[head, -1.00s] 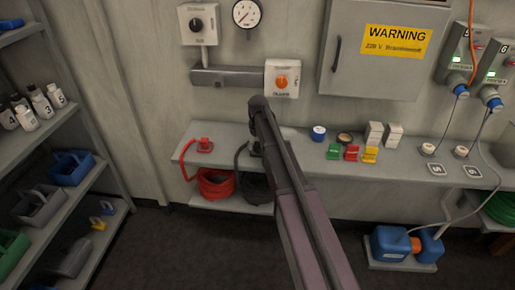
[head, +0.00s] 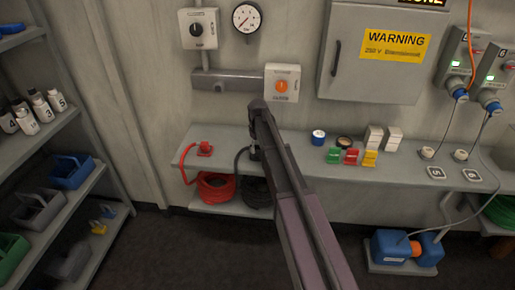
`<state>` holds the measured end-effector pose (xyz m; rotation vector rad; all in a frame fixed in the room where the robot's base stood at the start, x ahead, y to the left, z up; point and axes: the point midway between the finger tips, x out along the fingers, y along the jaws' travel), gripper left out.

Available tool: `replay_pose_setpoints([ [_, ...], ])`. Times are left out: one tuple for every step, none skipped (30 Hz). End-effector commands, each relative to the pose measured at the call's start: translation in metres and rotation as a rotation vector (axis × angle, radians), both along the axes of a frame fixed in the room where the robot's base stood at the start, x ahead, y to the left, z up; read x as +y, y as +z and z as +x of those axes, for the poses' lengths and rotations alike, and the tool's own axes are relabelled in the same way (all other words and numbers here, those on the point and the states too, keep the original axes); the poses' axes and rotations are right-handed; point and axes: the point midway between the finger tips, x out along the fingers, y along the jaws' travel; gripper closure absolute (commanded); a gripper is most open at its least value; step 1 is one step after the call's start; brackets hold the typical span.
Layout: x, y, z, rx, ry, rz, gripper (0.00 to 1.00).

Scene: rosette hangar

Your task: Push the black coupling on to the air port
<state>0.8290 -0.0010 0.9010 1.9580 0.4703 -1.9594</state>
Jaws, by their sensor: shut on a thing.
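My gripper (head: 253,143) is at the shelf edge, mostly hidden by my own arm. It is at the end of the black hose (head: 238,158), where the black coupling (head: 255,154) shows only as a small dark shape. The jaws are shut on the coupling, low over the grey shelf. The hose hangs into a black coil (head: 257,192) below. A grey pipe (head: 228,82) runs along the wall to a white box with an orange knob (head: 282,86). I cannot make out the air port itself.
A red coupling (head: 205,149) with a red hose coil (head: 216,187) is left of my gripper. A rack (head: 92,188) stands far left.

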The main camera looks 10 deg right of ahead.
Motion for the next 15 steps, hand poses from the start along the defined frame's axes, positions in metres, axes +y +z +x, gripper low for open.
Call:
replay_pose_setpoints([
  [0.0, 0.004, 0.0, 0.0, 0.0, 0.0, 0.85],
  [0.0, 0.006, 0.0, 0.0, 0.0, 0.0, 0.85],
  [0.0, 0.008, 0.0, 0.0, 0.0, 0.0, 0.85],
  [0.0, 0.01, 0.0, 0.0, 0.0, 0.0, 0.85],
  [0.0, 0.012, 0.0, 0.0, 0.0, 0.0, 0.85],
  [0.0, 0.016, 0.0, 0.0, 0.0, 0.0, 0.85],
  [0.0, 0.018, 0.0, 0.0, 0.0, 0.0, 0.85],
  [0.0, 0.021, 0.0, 0.0, 0.0, 0.0, 0.85],
  [0.0, 0.024, 0.0, 0.0, 0.0, 0.0, 0.85],
  [0.0, 0.027, 0.0, 0.0, 0.0, 0.0, 0.85],
  [0.0, 0.03, 0.0, 0.0, 0.0, 0.0, 0.85],
  [0.0, 0.033, 0.0, 0.0, 0.0, 0.0, 0.85],
  [0.0, 0.036, 0.0, 0.0, 0.0, 0.0, 0.85],
  [0.0, 0.037, -0.004, 0.0, 0.0, 0.0, 0.85],
  [-0.001, 0.034, -0.019, 0.0, 0.0, 0.0, 0.85],
])
